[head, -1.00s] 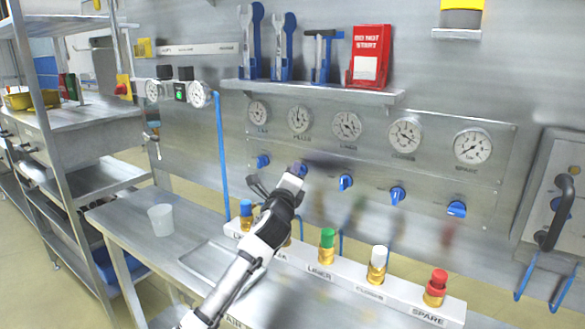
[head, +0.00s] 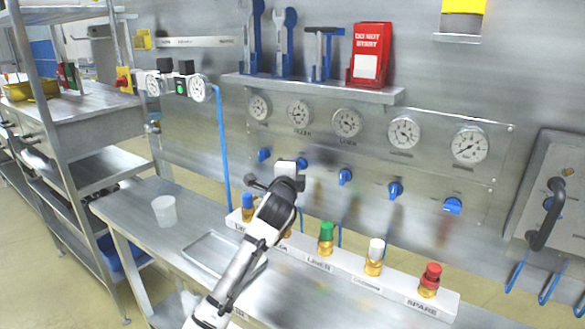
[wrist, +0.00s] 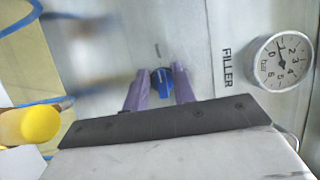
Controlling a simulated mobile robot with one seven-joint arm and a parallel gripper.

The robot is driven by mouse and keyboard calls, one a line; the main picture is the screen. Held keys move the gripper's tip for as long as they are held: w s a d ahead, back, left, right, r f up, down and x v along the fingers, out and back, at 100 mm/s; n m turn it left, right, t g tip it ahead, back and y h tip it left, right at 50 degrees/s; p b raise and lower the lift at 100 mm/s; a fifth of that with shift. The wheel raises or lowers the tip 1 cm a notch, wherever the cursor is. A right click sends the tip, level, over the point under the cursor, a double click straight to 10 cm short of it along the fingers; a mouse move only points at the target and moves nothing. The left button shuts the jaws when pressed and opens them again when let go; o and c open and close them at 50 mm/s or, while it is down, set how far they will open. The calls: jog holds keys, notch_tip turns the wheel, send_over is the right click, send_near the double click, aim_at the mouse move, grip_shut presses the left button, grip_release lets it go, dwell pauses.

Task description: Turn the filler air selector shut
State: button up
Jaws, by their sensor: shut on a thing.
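The filler air selector (head: 302,164) is a small blue knob on the steel panel, second from the left, under the filler gauge (head: 299,114). In the wrist view the blue knob (wrist: 162,82) sits between the two purple fingers of my gripper (wrist: 159,88), which is shut on it. The gripper (head: 291,168) also shows in the head view at the panel, covering part of the knob's surroundings. The FILLER label and its gauge (wrist: 283,62) appear sideways in the wrist view; the needle points toward the low numbers. The knob's exact angle is hard to read.
Other blue selectors, such as the liner one (head: 345,176), stand to the right. Below is a white manifold (head: 400,292) with coloured couplings, one yellow cap (wrist: 40,124) near my wrist. A tool shelf (head: 312,88) juts out above the gauges. A bench holds a white cup (head: 164,210).

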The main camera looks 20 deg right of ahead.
grip_shut()
jog(key=o, duration=0.7)
grip_release()
jog(key=shift+d, duration=0.1)
jog(key=shift+c, duration=0.2)
jog(key=b+v, duration=0.4)
jog(key=v, duration=1)
jog(key=shift+b, duration=0.3)
jog(key=shift+r, duration=0.15)
